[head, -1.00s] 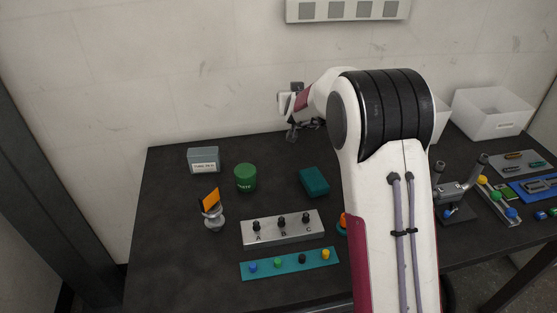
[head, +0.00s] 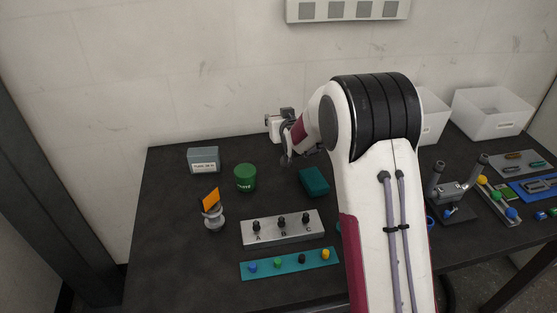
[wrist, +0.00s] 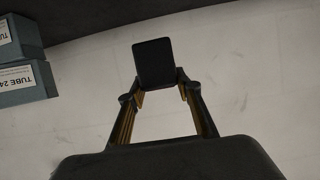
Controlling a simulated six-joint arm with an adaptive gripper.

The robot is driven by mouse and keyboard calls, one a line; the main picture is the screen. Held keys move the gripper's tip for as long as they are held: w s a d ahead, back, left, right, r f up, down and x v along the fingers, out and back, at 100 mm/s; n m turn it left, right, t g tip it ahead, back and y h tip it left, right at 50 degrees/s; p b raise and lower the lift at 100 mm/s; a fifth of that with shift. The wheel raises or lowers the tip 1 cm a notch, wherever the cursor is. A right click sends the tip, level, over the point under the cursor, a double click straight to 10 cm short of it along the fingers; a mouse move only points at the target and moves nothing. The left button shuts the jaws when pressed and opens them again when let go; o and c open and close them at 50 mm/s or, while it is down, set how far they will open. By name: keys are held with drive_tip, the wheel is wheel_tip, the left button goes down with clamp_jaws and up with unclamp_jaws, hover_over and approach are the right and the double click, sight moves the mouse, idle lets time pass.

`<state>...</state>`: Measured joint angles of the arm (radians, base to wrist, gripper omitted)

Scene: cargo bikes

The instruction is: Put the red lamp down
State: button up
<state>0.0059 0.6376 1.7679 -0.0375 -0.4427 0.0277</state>
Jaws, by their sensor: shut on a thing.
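My gripper (wrist: 160,90) is shut on a small dark block, which I take for the red lamp (wrist: 153,62). The face turned to the wrist camera looks almost black, with a faint reddish lower edge. In the head view my gripper (head: 286,155) hangs over the back of the dark table (head: 180,250), left of my arm. The lamp cannot be made out there. The wrist view shows it clear of other things, with pale wall or floor behind it.
Blue-grey labelled boxes (head: 203,160) and a green canister (head: 245,178) stand at back left. A teal box (head: 314,182) lies below my gripper. A knob panel (head: 283,229), a teal strip (head: 290,263) and an orange-flagged stand (head: 213,212) are nearer. Left front is bare.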

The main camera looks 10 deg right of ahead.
drive_tip(key=shift+f, duration=0.1)
idle(0.5)
drive_tip(key=shift+f, duration=3.05)
drive_tip(key=shift+f, duration=0.1)
drive_tip(key=shift+f, duration=1.75)
drive_tip(key=shift+f, duration=0.15)
drive_tip(key=o, duration=1.1)
